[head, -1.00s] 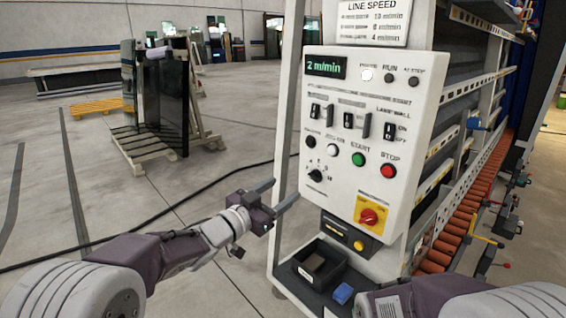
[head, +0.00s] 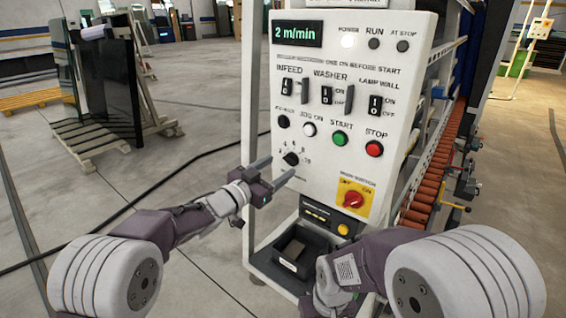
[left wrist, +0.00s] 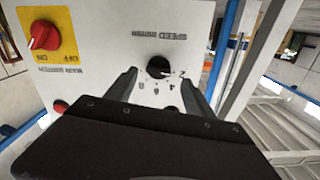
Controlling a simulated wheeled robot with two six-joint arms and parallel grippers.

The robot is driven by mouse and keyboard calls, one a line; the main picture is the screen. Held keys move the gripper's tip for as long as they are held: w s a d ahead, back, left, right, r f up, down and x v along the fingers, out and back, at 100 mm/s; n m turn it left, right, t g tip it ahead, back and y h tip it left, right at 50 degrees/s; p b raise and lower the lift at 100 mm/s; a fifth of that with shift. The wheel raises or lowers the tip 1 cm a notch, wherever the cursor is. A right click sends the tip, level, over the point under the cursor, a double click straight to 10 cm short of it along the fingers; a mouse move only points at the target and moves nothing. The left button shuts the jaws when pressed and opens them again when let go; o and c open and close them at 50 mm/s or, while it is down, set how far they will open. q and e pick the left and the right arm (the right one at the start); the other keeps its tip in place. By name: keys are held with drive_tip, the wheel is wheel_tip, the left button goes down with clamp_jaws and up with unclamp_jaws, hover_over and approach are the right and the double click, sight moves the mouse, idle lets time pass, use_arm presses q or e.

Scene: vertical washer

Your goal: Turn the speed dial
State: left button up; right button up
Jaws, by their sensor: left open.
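The speed dial (head: 291,159) is a small black knob at the lower left of the white control panel (head: 318,185), with numbers around it. The green display (head: 298,34) reads 2 m/min. My left gripper (head: 281,166) is open and empty, in front of the panel near the dial. In the left wrist view the dial (left wrist: 158,67) shows upside down between the two open fingers (left wrist: 160,78); its white mark points toward the 2. I see no contact between fingers and dial. My right arm shows at the lower right, but its gripper is not visible.
Above the dial are the black button (head: 284,121), white jog button (head: 309,129), green start button (head: 340,138) and red stop button (head: 374,149). A red main switch (head: 354,200) sits at lower right. A black bin (head: 292,250) stands on the ledge below.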

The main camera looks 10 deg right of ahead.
sight(288, 162)
use_arm(q)
drive_tip(key=shift+w+d+r, duration=0.1)
drive_tip(key=shift+w+d, duration=0.2)
drive_tip(key=shift+d, duration=0.3)
drive_tip(key=shift+w+d+r, duration=0.1)
drive_tip(key=shift+w+d, duration=0.15)
drive_tip(key=shift+d, duration=0.35)
drive_tip(key=shift+w+d, duration=0.15)
drive_tip(key=shift+d, duration=0.05)
drive_tip(key=shift+w+f, duration=0.15)
drive_tip(key=shift+w, duration=0.05)
clamp_jaws()
